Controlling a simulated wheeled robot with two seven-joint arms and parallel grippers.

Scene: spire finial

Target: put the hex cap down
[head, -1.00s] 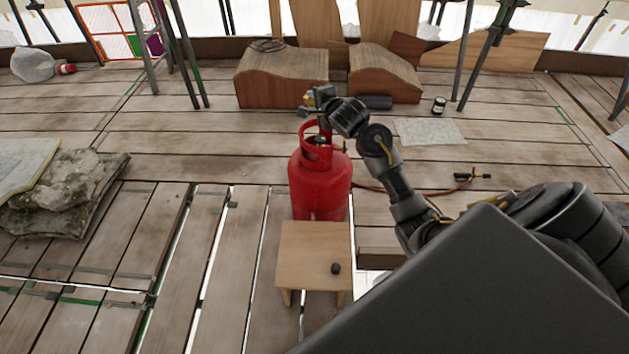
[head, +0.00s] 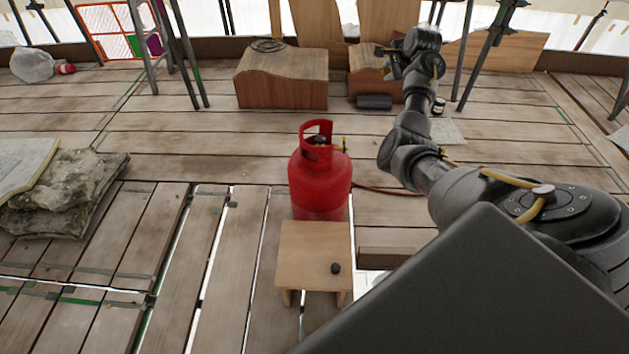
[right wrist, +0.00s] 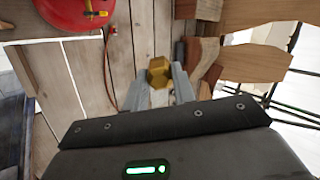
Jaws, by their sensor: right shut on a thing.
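The hex cap (right wrist: 158,72) is a brass-coloured six-sided piece. It sits between the fingertips of my right gripper (right wrist: 160,82) in the right wrist view. In the head view my right gripper (head: 386,58) is raised beyond and to the right of the red gas cylinder, in front of the wooden forms at the back. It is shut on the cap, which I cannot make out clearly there. My left gripper is not in view.
The red gas cylinder (head: 319,180) stands upright behind a small wooden stool (head: 305,250) with a small black knob-like piece (head: 336,268) on it. A curved wooden form (head: 283,82) and a dark roll (head: 374,101) lie at the back.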

